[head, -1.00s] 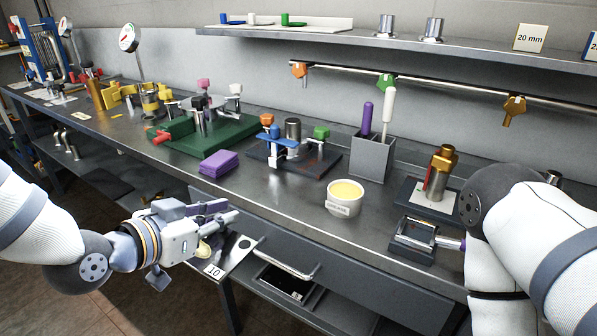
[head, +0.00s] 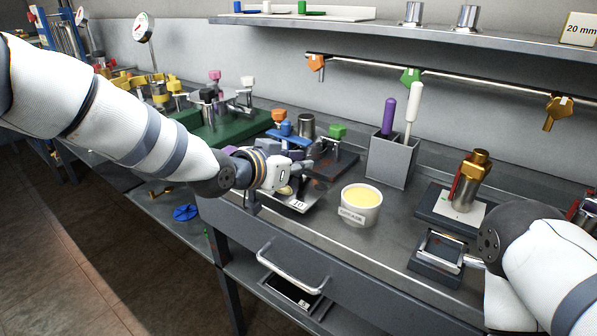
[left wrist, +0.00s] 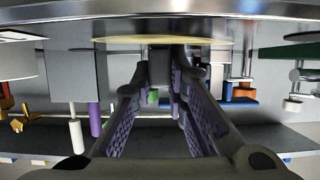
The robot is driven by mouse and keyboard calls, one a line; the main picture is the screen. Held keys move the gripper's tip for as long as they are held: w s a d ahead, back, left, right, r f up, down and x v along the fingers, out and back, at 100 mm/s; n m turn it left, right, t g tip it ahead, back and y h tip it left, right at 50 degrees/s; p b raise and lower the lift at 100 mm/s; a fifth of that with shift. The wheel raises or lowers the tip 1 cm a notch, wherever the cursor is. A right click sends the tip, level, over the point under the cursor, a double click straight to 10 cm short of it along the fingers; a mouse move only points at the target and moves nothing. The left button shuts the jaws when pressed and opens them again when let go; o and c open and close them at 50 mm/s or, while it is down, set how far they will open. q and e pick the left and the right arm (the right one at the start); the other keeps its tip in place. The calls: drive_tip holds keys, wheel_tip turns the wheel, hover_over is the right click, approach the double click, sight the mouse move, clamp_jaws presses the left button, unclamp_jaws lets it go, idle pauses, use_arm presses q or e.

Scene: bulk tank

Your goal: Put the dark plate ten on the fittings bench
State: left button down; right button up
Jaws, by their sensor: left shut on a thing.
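The dark plate (head: 299,204) carries a white label reading 10. In the head view it is in my left gripper (head: 288,180), above the front edge of the bench (head: 335,238). My left gripper is shut on it and covers much of it. I cannot tell whether the plate touches the bench top. In the left wrist view, which looks upside down, the purple-padded fingers (left wrist: 165,85) reach toward a grey surface along the top.
A grease tub (head: 361,205) stands just right of the plate. Behind are a grey holder (head: 391,161) with purple and white handles and a fixture with a green knob (head: 338,131). A brass-topped fixture (head: 471,178) stands right. A drawer handle (head: 290,268) juts out below.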

use_arm(q)
drive_tip(key=shift+w+f, duration=0.1)
drive_tip(key=shift+f, duration=0.7)
drive_tip(key=shift+d+f, duration=0.1)
drive_tip(key=c, duration=2)
unclamp_jaws()
drive_tip(key=shift+f, duration=0.2)
drive_tip(key=o, duration=0.4)
